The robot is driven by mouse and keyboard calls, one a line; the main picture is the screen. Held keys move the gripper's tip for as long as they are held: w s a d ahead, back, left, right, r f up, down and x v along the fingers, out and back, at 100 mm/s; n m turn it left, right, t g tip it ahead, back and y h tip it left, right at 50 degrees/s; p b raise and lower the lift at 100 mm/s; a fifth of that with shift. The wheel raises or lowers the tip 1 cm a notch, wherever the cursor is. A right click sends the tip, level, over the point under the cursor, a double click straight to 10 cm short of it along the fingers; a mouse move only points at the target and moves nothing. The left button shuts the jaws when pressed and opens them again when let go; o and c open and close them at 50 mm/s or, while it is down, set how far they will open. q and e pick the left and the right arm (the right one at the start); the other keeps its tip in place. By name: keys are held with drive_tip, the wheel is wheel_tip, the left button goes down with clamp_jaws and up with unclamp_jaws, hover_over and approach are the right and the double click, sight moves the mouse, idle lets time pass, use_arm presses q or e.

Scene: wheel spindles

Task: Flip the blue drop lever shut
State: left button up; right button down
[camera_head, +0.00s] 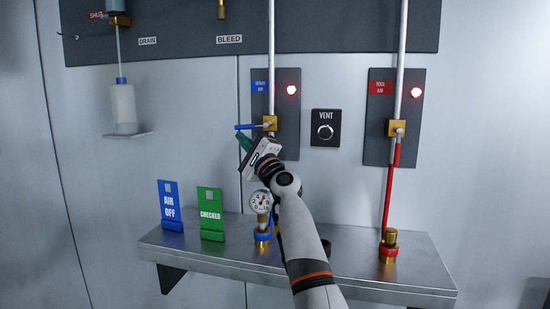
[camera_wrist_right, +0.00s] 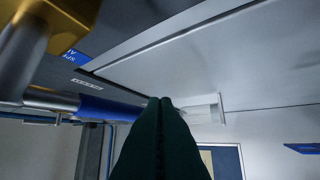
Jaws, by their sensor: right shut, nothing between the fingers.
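The blue lever (camera_head: 247,127) sticks out level to the left from the brass valve (camera_head: 270,123) on the spray air pipe. In the right wrist view the blue lever (camera_wrist_right: 108,108) runs from the brass valve (camera_wrist_right: 50,101) toward my fingertips, and its far end is partly hidden behind them. My right gripper (camera_head: 242,141) is shut and empty, its dark green fingers just below the lever in the head view. The fingertips (camera_wrist_right: 160,102) also show in the right wrist view; I cannot tell if they touch the lever. My left gripper is not in view.
A red lever (camera_head: 396,155) hangs down from the tool air valve (camera_head: 396,128) at right. A vent knob (camera_head: 325,131) sits between the panels. The metal shelf (camera_head: 350,272) below holds a gauge (camera_head: 261,202), a blue AIR OFF sign (camera_head: 170,205) and a green CHECKED sign (camera_head: 210,213).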

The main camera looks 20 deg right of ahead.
drive_tip(key=v, duration=1.1)
drive_tip(key=shift+s, duration=0.25)
drive_tip(key=shift+d+f, duration=0.15)
